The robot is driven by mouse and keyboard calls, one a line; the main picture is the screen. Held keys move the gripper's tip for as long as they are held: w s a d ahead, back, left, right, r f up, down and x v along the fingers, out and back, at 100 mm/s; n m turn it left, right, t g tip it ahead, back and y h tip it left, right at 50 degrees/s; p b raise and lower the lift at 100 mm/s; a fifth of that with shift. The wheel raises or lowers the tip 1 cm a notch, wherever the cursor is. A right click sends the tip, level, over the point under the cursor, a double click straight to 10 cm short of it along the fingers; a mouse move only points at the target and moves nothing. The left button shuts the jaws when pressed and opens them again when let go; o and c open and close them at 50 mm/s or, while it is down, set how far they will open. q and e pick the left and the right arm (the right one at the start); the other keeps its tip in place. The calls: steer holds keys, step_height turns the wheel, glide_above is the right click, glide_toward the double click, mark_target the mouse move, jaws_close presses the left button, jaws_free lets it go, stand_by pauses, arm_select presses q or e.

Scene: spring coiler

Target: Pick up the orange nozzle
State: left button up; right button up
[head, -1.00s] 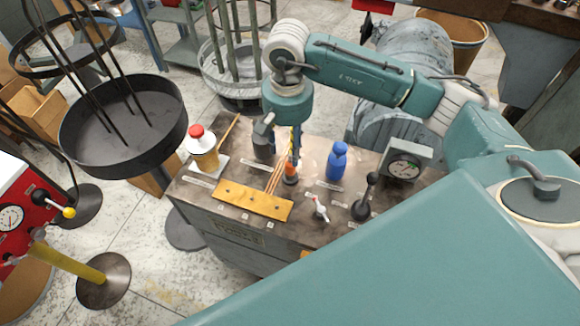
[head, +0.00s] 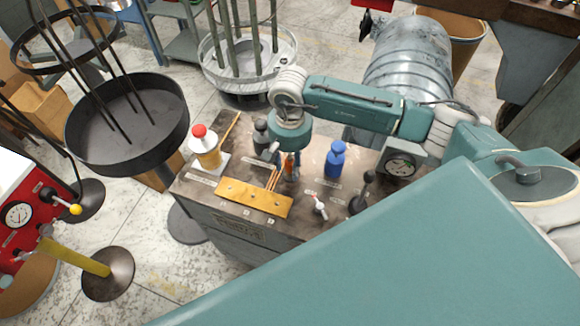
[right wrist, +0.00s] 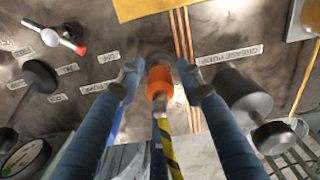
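The orange nozzle (right wrist: 158,82) stands on the workbench top, with a yellow-and-black striped tip pointing toward the right wrist camera. My right gripper (right wrist: 158,73) is open, with one blue finger on each side of the nozzle and small gaps still showing. In the head view my right gripper (head: 289,170) points down at the middle of the bench, and its wrist hides most of the nozzle. My left gripper is not in view.
On the bench (head: 232,162), a dark grease pump (right wrist: 245,95), thin copper rods (right wrist: 184,35) and a yellow plate (head: 253,198) are close by. A blue bottle (head: 335,160), levers and a gauge (head: 401,163) stand to the right. A red-capped bottle (head: 205,147) stands left.

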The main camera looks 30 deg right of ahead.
mark_target(290, 160)
jaws_close()
steer(key=shift+r, duration=0.15)
steer(key=shift+w+r, duration=0.1)
steer(key=shift+r, duration=0.45)
step_height(290, 160, up, 19)
steer(key=b, duration=0.4)
steer(key=shift+f, duration=0.15)
